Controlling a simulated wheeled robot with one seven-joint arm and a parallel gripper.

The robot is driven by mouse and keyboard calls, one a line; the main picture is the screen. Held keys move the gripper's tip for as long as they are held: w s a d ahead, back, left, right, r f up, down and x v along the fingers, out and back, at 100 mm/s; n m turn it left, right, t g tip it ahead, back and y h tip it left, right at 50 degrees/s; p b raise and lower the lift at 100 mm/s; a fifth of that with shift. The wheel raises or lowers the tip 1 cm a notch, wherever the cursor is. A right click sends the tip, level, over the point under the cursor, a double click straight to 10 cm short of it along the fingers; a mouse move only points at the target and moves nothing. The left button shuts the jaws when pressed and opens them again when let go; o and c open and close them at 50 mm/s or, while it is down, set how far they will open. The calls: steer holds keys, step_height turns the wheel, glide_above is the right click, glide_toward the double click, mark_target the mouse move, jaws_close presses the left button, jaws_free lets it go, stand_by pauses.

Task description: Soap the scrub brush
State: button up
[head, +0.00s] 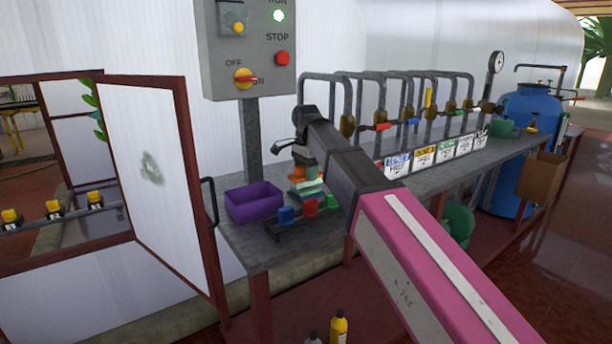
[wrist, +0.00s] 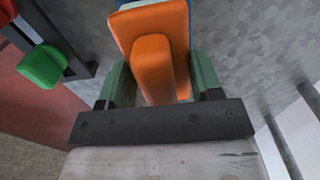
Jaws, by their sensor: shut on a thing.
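My gripper (wrist: 152,88) shows in the wrist view with its green fingers on either side of an orange piece (wrist: 150,30) that has a raised grip. It is shut on the grip. The piece may be the scrub brush, but its underside is hidden and I see no bristles. A bit of blue shows behind its top edge. I cannot make out any soap for certain.
A purple bin (head: 253,203) stands left of the pile on the grey bench (head: 245,247). Labelled signs (head: 398,165) and bent pipes line the bench's back. An open door (head: 150,180) stands left.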

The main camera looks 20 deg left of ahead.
steer(key=shift+r, duration=2.75)
